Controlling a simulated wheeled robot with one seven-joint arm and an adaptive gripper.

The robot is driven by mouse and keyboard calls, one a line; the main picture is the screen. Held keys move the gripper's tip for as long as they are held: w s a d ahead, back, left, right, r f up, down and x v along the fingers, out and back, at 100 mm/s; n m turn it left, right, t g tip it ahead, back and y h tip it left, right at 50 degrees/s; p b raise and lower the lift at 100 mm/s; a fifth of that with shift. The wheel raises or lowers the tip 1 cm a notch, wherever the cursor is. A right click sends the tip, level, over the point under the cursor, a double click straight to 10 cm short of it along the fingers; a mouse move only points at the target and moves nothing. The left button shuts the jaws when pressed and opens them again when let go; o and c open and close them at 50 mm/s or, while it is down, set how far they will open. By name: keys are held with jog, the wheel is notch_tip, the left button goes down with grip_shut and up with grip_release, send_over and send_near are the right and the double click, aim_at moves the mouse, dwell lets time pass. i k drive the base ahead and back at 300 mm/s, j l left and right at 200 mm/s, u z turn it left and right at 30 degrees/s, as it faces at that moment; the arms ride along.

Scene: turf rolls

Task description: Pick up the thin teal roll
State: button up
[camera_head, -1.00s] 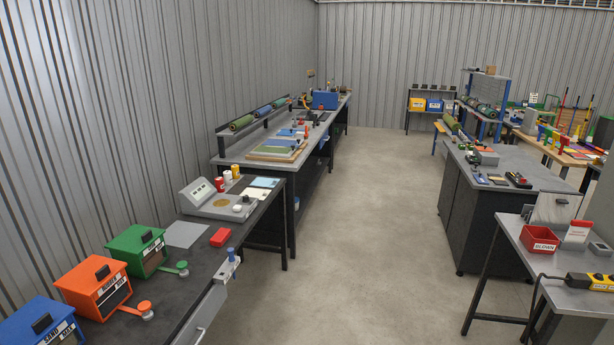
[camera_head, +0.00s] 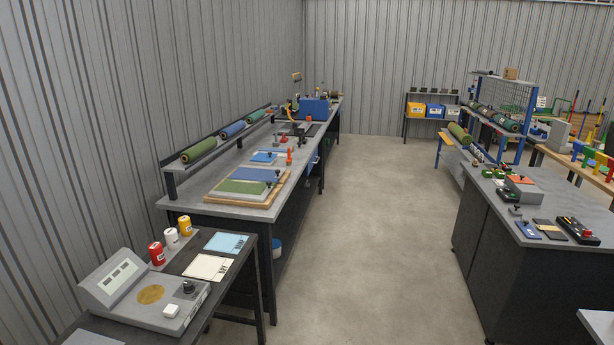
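Three rolls lie end to end on the raised shelf along the left wall: an olive-green roll (camera_head: 199,150) nearest, a blue roll (camera_head: 232,129) in the middle, and a smaller green-teal roll (camera_head: 257,115) farthest. More dark green and teal rolls (camera_head: 506,123) lie on the blue rack at the right. Another green roll (camera_head: 459,133) rests on a blue and yellow stand. At this distance I cannot tell which roll is the thin teal one. My gripper is not in view.
A long workbench (camera_head: 190,200) runs along the left wall, with a nearer dark table (camera_head: 205,262) in front. A dark cabinet bench (camera_head: 500,235) stands at the right.

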aim_at(255, 116)
jog(key=i, duration=2.15)
jog(key=i+u, duration=0.1)
jog(key=i, duration=0.55)
jog(key=i+l+u, duration=0.1)
jog(key=i, duration=0.55)
jog(key=i+l+u, duration=0.1)
jog(key=i, duration=0.55)
jog(key=i+l+u, duration=0.3)
jog(key=i+u, duration=0.15)
jog(key=i+l+u, duration=0.45)
jog(key=i, duration=0.1)
